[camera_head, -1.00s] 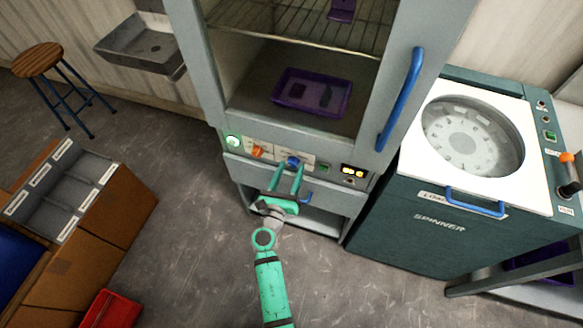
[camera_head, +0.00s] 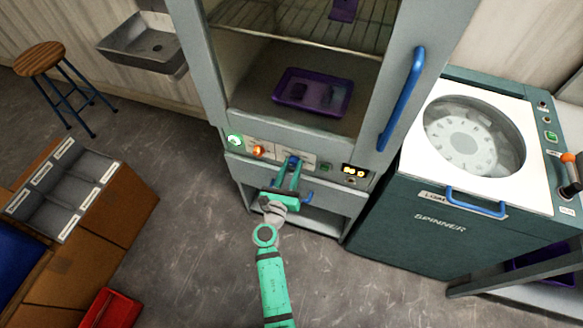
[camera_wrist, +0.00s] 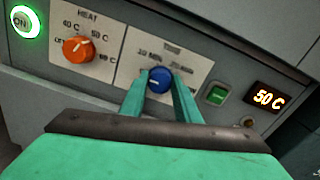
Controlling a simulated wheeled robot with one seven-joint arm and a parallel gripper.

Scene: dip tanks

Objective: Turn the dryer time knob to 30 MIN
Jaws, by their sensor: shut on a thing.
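The dryer time knob (camera_wrist: 159,80) is blue and round, on a pale panel below the dryer's glass door. In the wrist view its white mark points up, toward the left. A "20 MIN" style label (camera_wrist: 150,54) sits above left of it; its first digit is hard to read. My gripper (camera_wrist: 159,86) is shut on the blue knob, one green finger on each side. In the head view my gripper (camera_head: 291,166) reaches the panel from the front.
An orange heat knob (camera_wrist: 76,49) and lit green ON button (camera_wrist: 26,22) are left of the time knob. A green button (camera_wrist: 217,94) and display reading 50 C (camera_wrist: 269,99) are right. The blue door handle (camera_head: 401,98) is above right; the spinner (camera_head: 440,222) stands to the right.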

